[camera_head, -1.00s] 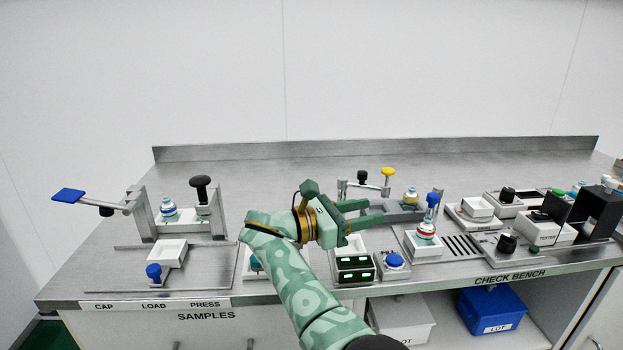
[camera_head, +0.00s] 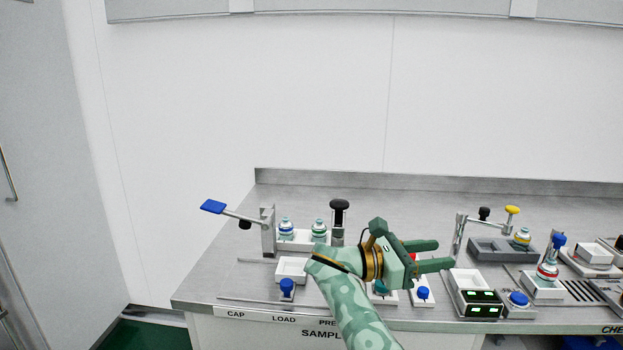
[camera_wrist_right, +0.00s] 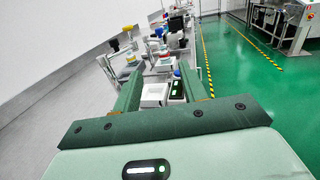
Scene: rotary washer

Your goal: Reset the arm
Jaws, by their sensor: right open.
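My right arm comes up from the bottom of the head view. Its green right gripper (camera_head: 436,255) is raised above the bench (camera_head: 225,275) and points right. Its two fingers are apart with nothing between them. In the right wrist view the open right gripper (camera_wrist_right: 160,88) shows both fingers, with bench devices beyond them. The blue-paddled lever arm (camera_head: 213,207) stands raised at the left end of the bench, beside a bracket. The black-knobbed press (camera_head: 339,206) stands right of it. My left gripper is not in view.
Bottles with blue (camera_head: 286,228) and green (camera_head: 319,230) caps stand between lever and press. A white tray (camera_head: 291,268) is in front. A display box (camera_head: 480,303) and a red-banded bottle (camera_head: 547,270) are right of my gripper. Free bench lies along the back.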

